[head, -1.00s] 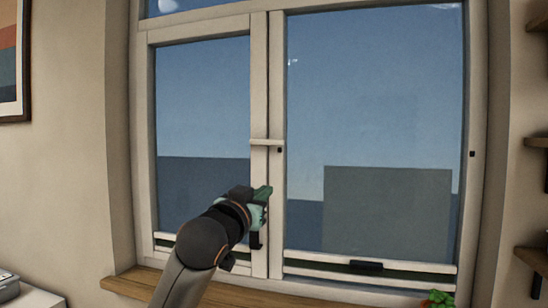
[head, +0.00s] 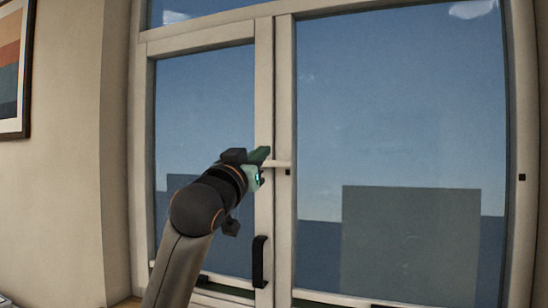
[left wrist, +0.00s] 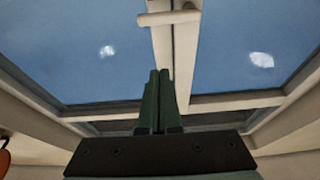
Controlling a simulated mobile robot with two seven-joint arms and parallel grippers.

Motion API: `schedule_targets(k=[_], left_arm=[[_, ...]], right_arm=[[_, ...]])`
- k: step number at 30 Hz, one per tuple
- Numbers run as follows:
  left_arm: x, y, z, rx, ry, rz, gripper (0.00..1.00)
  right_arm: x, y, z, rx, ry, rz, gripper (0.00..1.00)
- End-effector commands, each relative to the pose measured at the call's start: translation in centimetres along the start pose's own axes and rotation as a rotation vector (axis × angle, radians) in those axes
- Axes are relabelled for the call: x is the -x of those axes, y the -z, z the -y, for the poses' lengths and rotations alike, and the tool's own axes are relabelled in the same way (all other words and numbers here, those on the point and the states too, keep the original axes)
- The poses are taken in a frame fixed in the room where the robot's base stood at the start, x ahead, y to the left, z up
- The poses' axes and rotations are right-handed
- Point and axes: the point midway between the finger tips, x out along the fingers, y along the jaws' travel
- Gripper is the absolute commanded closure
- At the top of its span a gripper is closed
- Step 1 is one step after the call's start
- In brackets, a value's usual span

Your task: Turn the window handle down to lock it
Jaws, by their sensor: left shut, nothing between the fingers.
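The window handle (head: 281,164) is a pale bar lying level across the middle frame post, and my left gripper covers part of it in the head view. In the left wrist view the handle (left wrist: 168,18) crosses the post near the top edge, beyond the fingertips. My left gripper (head: 262,156) has green fingers and is at about handle height in the head view. Its fingers (left wrist: 159,72) are shut with nothing between them, and a gap shows between their tips and the handle in the wrist view. My right gripper is not in view.
The window (head: 400,110) has two panes with pale frames. A black upright pull (head: 260,262) is on the post below my left gripper. A framed picture (head: 14,70) hangs on the left wall. The space before the right pane is clear.

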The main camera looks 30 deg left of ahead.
Motion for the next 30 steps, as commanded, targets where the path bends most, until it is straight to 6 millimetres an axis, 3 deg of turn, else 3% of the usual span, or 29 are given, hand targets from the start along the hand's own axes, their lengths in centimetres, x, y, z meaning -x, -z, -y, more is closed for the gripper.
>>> schedule_targets(k=[5,19,21,24,30], left_arm=[[-1.9,0.1,0.0,0.001,0.001,0.004,1.0],[-10.3,0.3,0.0,0.001,0.0,0.003,1.0],[-9.5,-1.6,-0.1,-0.002,-0.001,0.004,1.0],[-9.0,-2.7,0.0,-0.002,0.0,0.003,1.0],[-8.6,-3.7,0.0,0.0,-0.001,0.0,1.0]], right_arm=[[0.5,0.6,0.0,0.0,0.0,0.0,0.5],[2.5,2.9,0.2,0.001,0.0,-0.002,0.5],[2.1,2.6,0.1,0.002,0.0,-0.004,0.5],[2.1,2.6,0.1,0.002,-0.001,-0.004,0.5],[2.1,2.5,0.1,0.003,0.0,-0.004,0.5]])
